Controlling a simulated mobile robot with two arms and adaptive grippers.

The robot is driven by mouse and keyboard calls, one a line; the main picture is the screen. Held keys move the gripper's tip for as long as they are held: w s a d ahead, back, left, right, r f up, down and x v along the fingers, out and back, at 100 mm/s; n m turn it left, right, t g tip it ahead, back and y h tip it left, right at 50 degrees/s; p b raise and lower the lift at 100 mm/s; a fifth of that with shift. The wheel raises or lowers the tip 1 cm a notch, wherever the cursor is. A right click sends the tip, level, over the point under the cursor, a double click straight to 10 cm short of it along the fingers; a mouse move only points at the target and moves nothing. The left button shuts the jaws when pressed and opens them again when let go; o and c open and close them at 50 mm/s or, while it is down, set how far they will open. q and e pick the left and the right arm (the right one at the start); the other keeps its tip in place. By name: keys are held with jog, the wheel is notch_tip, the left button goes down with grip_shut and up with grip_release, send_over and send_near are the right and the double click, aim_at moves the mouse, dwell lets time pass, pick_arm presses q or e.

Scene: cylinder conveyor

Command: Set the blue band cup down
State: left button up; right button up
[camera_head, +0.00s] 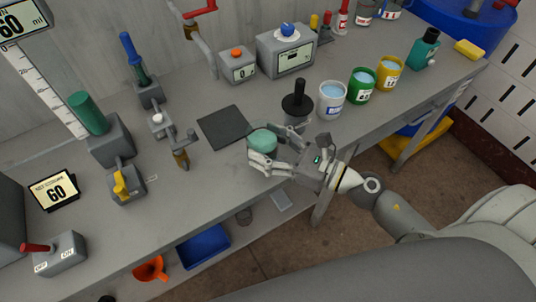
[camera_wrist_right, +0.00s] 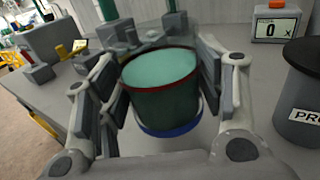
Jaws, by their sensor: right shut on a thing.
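The blue band cup (camera_wrist_right: 160,90) is dark and see-through, with a red rim, a pale green surface inside and a blue band at its base. In the head view only its green top (camera_head: 263,138) shows well, with the fingers hiding its side. My right gripper (camera_head: 264,152) has its fingers on both sides of the cup and holds it upright, near the front edge of the grey table (camera_head: 205,180). I cannot tell whether the cup's base touches the table. My left gripper is not in view.
A dark square pad (camera_head: 223,127) lies just behind the cup. A container with a black handle (camera_head: 297,101) and white (camera_head: 332,99), green (camera_head: 361,86) and yellow (camera_head: 388,74) cups stand to the right. A tap (camera_head: 181,155) is to the left.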

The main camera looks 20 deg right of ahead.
aim_at(268, 154)
jog(key=f, duration=0.1)
jog(key=w+f, duration=0.1)
jog(key=f, duration=0.1)
jog(key=shift+d+f+b, duration=0.15)
jog(key=shift+f+b, duration=0.05)
jog(key=shift+b, duration=0.15)
jog(key=shift+f, duration=0.35)
jog(key=shift+f, duration=0.1)
jog(key=o, duration=0.7)
jog(key=shift+f, duration=0.15)
jog(key=o, duration=0.4)
jog(key=shift+o, duration=0.2)
